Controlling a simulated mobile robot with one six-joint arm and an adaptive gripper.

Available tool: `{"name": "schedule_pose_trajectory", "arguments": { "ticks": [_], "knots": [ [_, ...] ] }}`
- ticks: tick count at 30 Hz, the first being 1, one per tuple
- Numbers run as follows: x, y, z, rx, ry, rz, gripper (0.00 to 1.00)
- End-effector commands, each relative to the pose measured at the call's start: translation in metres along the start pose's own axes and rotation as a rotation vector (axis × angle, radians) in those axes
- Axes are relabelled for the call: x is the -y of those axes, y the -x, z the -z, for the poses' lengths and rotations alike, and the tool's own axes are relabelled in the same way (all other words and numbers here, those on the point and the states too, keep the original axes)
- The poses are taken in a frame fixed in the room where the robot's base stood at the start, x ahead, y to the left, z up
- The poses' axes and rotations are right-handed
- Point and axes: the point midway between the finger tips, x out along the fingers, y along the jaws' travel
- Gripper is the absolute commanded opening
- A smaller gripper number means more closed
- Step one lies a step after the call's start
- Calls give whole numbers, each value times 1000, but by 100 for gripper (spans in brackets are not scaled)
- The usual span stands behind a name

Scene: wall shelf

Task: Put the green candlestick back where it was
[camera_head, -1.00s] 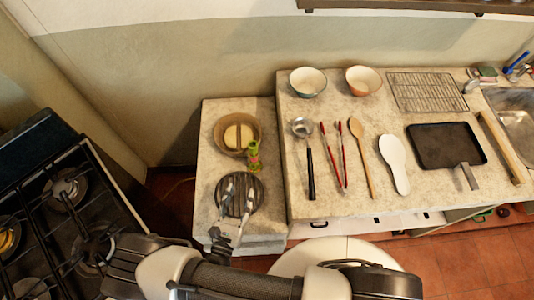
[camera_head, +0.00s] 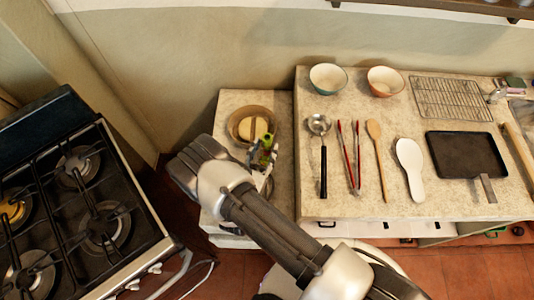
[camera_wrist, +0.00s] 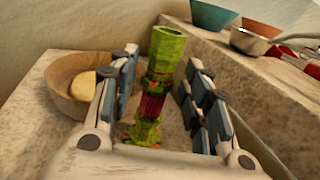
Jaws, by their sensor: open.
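The green candlestick (camera_wrist: 158,85) stands upright on the low stone counter, with a dark red band around its middle. In the wrist view it is between the two open fingers of my gripper (camera_wrist: 160,98), with a gap on each side. In the head view the candlestick (camera_head: 265,154) is partly hidden by my gripper (camera_head: 264,158), beside the wooden bowl. My arm covers much of the low counter there.
A wooden bowl (camera_head: 236,127) with a pale round item in it stands left of the candlestick. The higher counter (camera_head: 330,205) rises close on the right, holding bowls, utensils, a rack and a black pan (camera_head: 465,153). A stove (camera_head: 80,215) is at left.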

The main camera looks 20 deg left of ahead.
Motion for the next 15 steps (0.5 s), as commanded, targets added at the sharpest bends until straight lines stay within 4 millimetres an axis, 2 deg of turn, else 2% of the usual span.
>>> {"name": "schedule_pose_trajectory", "arguments": {
  "ticks": [3,6,13,15],
  "knots": [
    [1,-19,1,0,0,5,44],
    [0,-26,1,0,0,2,44],
    [0,-28,1,0,1,0,44],
    [0,-28,1,0,1,0,41]
  ]
}}
